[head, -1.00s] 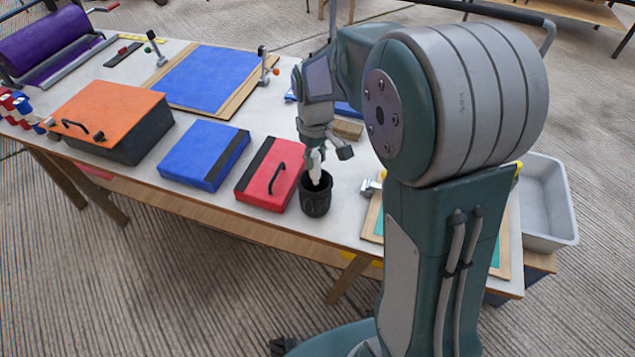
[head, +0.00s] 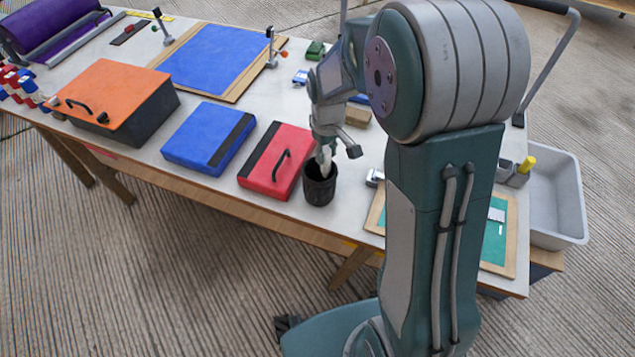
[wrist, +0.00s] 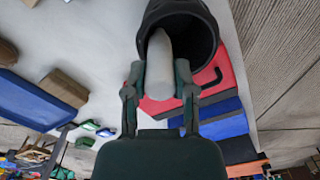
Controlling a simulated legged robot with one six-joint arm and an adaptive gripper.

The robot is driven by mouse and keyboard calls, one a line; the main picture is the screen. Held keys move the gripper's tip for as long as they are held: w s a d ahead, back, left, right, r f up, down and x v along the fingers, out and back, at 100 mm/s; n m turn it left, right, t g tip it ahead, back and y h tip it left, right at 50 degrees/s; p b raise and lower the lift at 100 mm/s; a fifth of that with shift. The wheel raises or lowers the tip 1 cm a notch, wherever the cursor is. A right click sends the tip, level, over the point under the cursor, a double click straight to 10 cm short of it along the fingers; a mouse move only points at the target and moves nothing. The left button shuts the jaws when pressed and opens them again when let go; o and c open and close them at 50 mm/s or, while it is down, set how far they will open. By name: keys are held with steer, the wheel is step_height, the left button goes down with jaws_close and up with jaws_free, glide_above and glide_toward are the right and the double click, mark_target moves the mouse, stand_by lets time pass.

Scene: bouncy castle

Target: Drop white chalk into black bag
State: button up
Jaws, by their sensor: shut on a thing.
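The white chalk (head: 325,162) is a thick pale stick, and it also shows in the wrist view (wrist: 164,62). My gripper (wrist: 161,78) is shut on the chalk, with one finger on each side. The black bag (head: 320,190) is an open, round, dark container near the front edge of the table. In the wrist view the far end of the chalk overlaps the mouth of the black bag (wrist: 182,14). In the head view my gripper is just above the bag with the chalk pointing down at its opening. Whether the chalk touches the bag's inside is unclear.
A red case (head: 272,168) with a black handle stands close left of the bag. A blue case (head: 200,137) and an orange-lidded box (head: 112,90) are farther left. A brown block (head: 357,116) lies behind. A grey bin (head: 560,190) is at the right.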

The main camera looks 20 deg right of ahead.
steer(key=shift+d+f, duration=0.1)
steer(key=shift+f, duration=0.2)
steer(key=o, duration=1)
steer(key=shift+a, duration=0.25)
steer(key=shift+d, duration=0.1)
